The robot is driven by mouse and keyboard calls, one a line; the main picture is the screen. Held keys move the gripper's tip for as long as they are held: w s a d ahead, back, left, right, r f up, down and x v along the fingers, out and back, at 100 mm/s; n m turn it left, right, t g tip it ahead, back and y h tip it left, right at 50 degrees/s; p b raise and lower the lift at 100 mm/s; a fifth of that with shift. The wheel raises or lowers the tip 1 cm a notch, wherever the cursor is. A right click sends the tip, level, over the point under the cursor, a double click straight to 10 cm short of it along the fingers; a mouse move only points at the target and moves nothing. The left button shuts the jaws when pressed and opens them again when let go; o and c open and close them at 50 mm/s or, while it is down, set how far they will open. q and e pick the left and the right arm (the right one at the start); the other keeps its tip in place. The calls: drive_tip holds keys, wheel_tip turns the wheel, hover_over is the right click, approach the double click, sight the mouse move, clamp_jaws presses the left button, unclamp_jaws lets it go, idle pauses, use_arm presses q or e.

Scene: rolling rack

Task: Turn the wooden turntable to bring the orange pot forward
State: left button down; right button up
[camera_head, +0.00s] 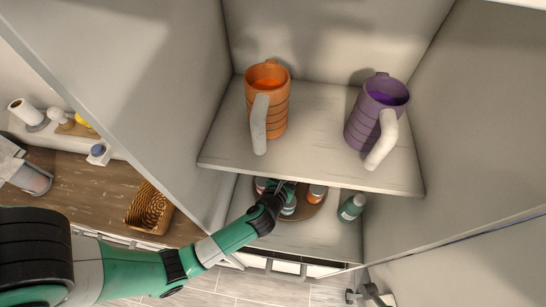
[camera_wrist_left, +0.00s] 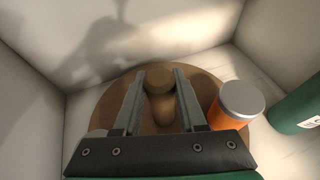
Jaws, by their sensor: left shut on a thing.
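The round wooden turntable (camera_wrist_left: 207,84) lies on the lower shelf, partly under the upper shelf in the head view (camera_head: 311,210). The orange pot (camera_wrist_left: 236,115) with a grey lid stands at the turntable's right side in the left wrist view. It also shows in the head view (camera_head: 316,193), to the right of my left gripper. My left gripper (camera_wrist_left: 159,73) is shut on the wooden knob (camera_wrist_left: 159,78) near the turntable's middle; it also shows in the head view (camera_head: 283,187). My right gripper is not in view.
A green bottle (camera_head: 351,207) stands right of the turntable. Other small pots (camera_head: 289,208) sit near my gripper. The upper shelf (camera_head: 310,150) overhangs, holding an orange mug (camera_head: 279,115) and a purple mug (camera_head: 364,122). Cabinet walls close in both sides.

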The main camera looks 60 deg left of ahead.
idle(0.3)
use_arm(q)
drive_tip(key=shift+c, duration=2.3)
unclamp_jaws()
drive_tip(key=v, duration=1.1)
drive_tip(key=shift+s+p, duration=0.3)
drive_tip(key=shift+d, duration=0.1)
